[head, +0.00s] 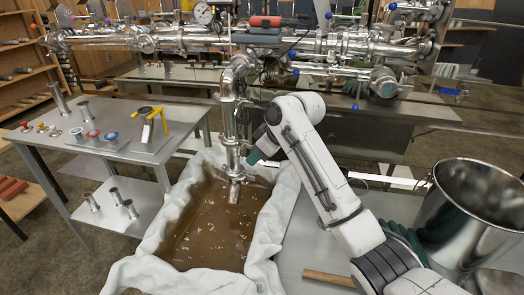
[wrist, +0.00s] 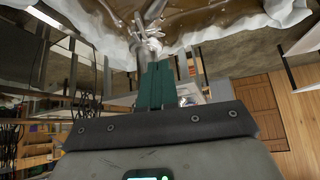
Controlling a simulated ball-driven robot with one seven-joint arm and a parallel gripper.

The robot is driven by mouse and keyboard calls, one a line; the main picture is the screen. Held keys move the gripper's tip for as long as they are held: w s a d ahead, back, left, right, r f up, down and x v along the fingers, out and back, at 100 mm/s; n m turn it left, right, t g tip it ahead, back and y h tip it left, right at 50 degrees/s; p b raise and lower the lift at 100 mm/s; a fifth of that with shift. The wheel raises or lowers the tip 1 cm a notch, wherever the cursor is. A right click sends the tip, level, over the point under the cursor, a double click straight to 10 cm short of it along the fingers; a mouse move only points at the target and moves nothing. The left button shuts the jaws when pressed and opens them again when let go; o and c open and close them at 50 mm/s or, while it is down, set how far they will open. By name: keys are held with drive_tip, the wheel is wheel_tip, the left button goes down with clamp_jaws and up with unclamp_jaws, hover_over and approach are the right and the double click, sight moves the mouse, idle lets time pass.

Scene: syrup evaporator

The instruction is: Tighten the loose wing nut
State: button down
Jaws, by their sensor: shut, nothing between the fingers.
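My gripper (head: 254,156) is at the end of my white arm, just right of the vertical steel pipe (head: 229,118) that drops to the cloth-lined basin. In the wrist view, the two green fingers of my gripper (wrist: 157,64) lie together with nothing between them. A shiny metal fitting (wrist: 152,32), perhaps a clamp with its wing nut, shows just beyond the fingertips. In the head view, a clamp joint (head: 231,141) sits low on the pipe beside my gripper. The wing nut is too small to make out clearly, and I cannot tell which one is loose.
A steel pot (head: 468,218) stands at the right. A side table (head: 85,122) with fittings and a yellow-handled tool (head: 148,118) is at the left. Horizontal pipework (head: 180,38) runs above.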

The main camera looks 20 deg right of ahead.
sight(245, 181)
drive_tip(key=shift+w+a+f, duration=0.15)
drive_tip(key=shift+w+f, duration=0.05)
drive_tip(key=shift+f, duration=0.95)
drive_tip(key=shift+w+a+f, duration=0.15)
drive_tip(key=shift+a+f, duration=0.05)
drive_tip(key=shift+f, duration=1)
drive_tip(key=shift+w+a+f, duration=0.15)
drive_tip(key=shift+w+f, duration=0.05)
drive_tip(key=shift+f, duration=0.95)
drive_tip(key=shift+s+d+f+t+y+b, duration=0.2)
drive_tip(key=shift+f+t+y+b, duration=0.1)
drive_tip(key=shift+t+y+b, duration=0.3)
